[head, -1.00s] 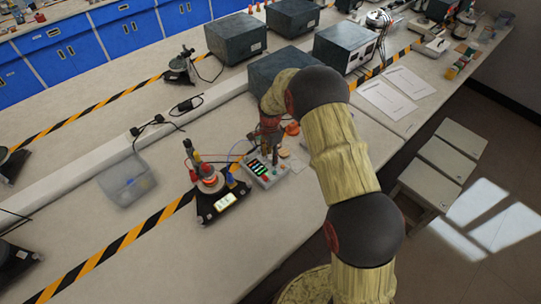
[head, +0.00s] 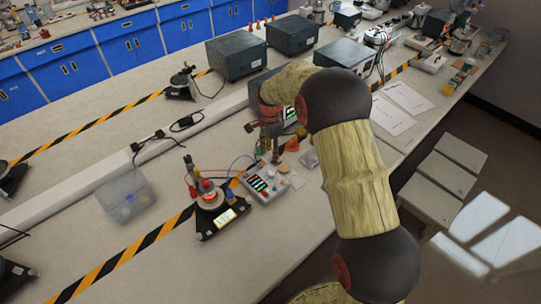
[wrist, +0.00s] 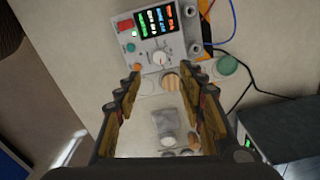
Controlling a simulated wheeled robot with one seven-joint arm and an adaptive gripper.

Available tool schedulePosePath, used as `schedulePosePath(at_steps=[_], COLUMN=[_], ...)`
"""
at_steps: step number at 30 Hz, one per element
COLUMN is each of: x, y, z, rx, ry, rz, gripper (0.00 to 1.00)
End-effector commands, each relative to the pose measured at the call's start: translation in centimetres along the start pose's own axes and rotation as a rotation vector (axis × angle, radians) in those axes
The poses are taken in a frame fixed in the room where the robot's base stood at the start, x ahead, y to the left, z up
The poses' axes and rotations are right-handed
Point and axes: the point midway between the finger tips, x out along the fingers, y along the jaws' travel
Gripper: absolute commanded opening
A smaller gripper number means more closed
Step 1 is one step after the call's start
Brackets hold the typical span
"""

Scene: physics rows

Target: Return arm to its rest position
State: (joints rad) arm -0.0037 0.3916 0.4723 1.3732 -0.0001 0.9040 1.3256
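My arm (head: 355,160) reaches over the lab bench (head: 90,180), and its gripper (head: 268,148) hangs above the bench top in the head view. In the wrist view the two fingers of my gripper (wrist: 166,85) stand wide apart with nothing held between them. Below and beyond the fingertips lies a grey control box (wrist: 158,30) with a lit coloured display and a dial. The same control box (head: 264,184) shows in the head view just below and in front of my gripper, apart from it.
A black-based device (head: 222,218) with a glowing ring stands left of the control box, with wires. A clear plastic bin (head: 125,195) sits farther left. Dark boxes (head: 236,54) stand behind. Stools (head: 440,175) are at the right. Small round pieces and a clear packet (wrist: 168,122) lie under my gripper.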

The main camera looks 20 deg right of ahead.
Motion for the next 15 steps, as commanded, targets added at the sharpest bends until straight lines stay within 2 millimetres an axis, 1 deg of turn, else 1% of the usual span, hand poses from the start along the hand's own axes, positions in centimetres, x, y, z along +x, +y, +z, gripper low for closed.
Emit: schedulePosePath(at_steps=[12, 15], x=[0.03, 0.03], y=[0.0, -0.01], z=[0.0, 0.0], rx=[-0.002, -0.034], ry=[0.0, 0.0], rz=[0.0, 0.0], gripper=[0.4, 0.4])
